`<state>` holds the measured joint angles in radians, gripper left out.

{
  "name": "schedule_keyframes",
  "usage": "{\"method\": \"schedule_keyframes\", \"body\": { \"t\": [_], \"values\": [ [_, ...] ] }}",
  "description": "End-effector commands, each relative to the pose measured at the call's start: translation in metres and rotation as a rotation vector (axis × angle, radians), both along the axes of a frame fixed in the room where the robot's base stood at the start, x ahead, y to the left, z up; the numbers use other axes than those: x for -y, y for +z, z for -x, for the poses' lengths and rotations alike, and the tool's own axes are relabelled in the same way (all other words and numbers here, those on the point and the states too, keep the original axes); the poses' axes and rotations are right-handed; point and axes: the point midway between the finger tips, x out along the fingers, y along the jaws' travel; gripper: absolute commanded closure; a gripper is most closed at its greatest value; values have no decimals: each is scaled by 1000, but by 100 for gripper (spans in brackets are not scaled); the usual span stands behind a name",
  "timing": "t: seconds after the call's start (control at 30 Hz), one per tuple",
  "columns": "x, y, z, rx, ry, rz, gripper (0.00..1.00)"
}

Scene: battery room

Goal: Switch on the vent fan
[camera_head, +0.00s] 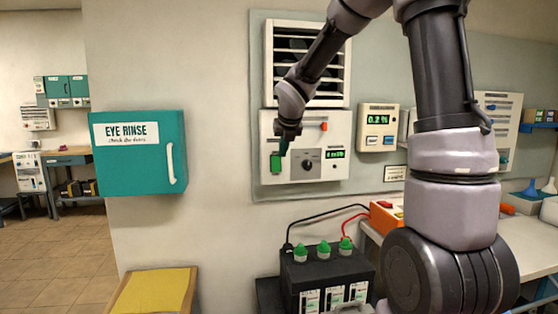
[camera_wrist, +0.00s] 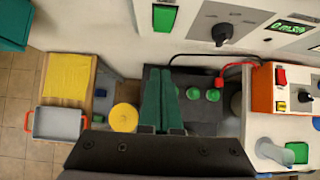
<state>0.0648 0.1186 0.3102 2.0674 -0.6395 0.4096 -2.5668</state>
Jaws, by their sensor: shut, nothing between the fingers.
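The vent fan's white control box (camera_head: 328,172) is on the wall under a louvred vent (camera_head: 337,62). It has a green rectangular button (camera_head: 275,161) at left, a black round knob (camera_head: 307,166), a small green-lit display (camera_head: 334,154) and an orange part (camera_head: 323,126) above. My gripper (camera_head: 284,149) is at the box's left side, close to the green button in the picture; contact cannot be told. In the wrist view my gripper's green fingers (camera_wrist: 159,75) are together and empty, below the green button (camera_wrist: 164,18) and left of the knob (camera_wrist: 222,34). The display (camera_wrist: 291,26) seems to read zero.
A black battery (camera_head: 327,272) with green caps and cables stands below the box. A teal eye rinse cabinet (camera_head: 140,153) hangs at left, above a yellow-topped stand (camera_head: 155,292). A meter reading 0.2 % (camera_head: 379,127) is at right. An orange device (camera_head: 385,216) sits on the bench.

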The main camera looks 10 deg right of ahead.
Motion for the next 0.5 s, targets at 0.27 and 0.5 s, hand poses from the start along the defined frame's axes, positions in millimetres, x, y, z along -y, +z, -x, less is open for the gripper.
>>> {"method": "schedule_keyframes", "body": {
  "t": [0.27, 0.5],
  "values": [
    [-2, -44, -32, -6, 4, 1, 100],
    [0, -76, -65, -1, -1, -1, 100]
  ]
}}
